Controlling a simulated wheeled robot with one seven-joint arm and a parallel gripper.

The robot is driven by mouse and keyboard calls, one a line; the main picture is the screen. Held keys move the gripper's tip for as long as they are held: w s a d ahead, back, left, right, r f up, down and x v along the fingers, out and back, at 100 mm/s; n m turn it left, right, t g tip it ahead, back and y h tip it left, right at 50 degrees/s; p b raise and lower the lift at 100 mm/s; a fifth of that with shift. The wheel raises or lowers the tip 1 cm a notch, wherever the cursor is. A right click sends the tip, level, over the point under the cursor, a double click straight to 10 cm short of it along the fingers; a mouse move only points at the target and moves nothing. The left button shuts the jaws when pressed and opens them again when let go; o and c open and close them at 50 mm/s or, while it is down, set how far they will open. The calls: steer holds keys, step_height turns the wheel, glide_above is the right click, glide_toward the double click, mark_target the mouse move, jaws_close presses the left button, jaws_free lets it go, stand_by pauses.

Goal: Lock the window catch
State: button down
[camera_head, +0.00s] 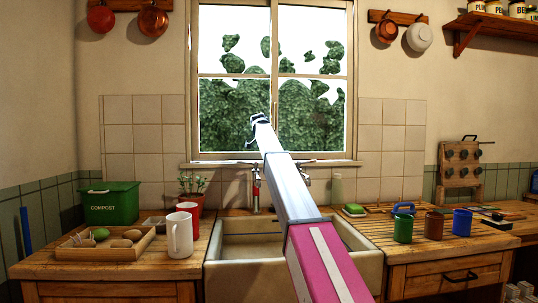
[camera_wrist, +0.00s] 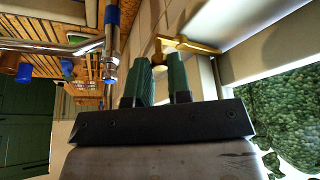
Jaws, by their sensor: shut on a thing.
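The brass window catch (camera_wrist: 186,46) shows in the wrist view at the top, near the pale window frame (camera_wrist: 262,48). My gripper (camera_head: 258,121) is at the low middle of the window in the head view. In the wrist view its two green fingers (camera_wrist: 165,66) reach up to the catch. They are shut on part of it, with a gap between them. The fingers hide some of the catch. In the head view my gripper and arm hide the catch.
A sink (camera_head: 236,275) with taps (camera_head: 309,178) stands below the window. Several colored mugs (camera_head: 403,228) stand on the right. A metal tap (camera_wrist: 62,48) shows left of my gripper in the wrist view.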

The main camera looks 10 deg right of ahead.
steer(key=c, duration=1.1)
jaws_free()
steer(key=shift+o, duration=0.2)
steer(key=v, duration=1)
steer(key=shift+r, duration=0.4)
steer(key=shift+s+a, duration=0.1)
